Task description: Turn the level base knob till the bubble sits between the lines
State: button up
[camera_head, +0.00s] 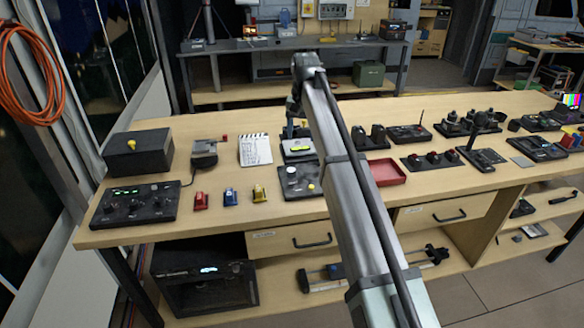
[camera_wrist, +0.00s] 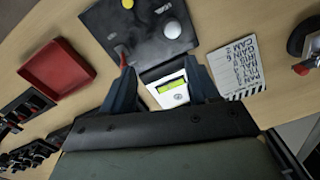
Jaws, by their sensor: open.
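The level base (camera_wrist: 152,76) is a pale plate with a yellow-green bubble vial (camera_wrist: 172,88) in the wrist view. A small round mark or knob sits beside the vial, too small to make out clearly. In the head view the level base (camera_head: 298,156) stands near the table's middle, partly covered by my arm. My gripper (camera_wrist: 158,66) is open, its two dark blue fingers on either side of the level base, with nothing held. Whether the fingers touch it I cannot tell. The bubble's place against the lines is too small to read.
A dark panel (camera_head: 298,188) with a white knob (camera_wrist: 172,29) lies beside the level base. A clapper-style card (camera_head: 255,150) and a red tray (camera_head: 386,172) are close by. Red, blue and yellow small blocks stand along the front. Bare wood shows between them.

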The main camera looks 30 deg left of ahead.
aim_at(292, 170)
jog(key=f, duration=0.4)
jog(key=s+a+f, duration=0.1)
jog(key=f, duration=0.3)
jog(key=s+a+f, duration=0.1)
jog(key=f, duration=0.4)
jog(key=shift+a, duration=0.1)
jog(key=shift+c, duration=0.3)
jog(key=c, duration=1)
jog(key=shift+m, duration=1.7)
jog(key=o, duration=1.1)
jog(key=shift+c, duration=0.2)
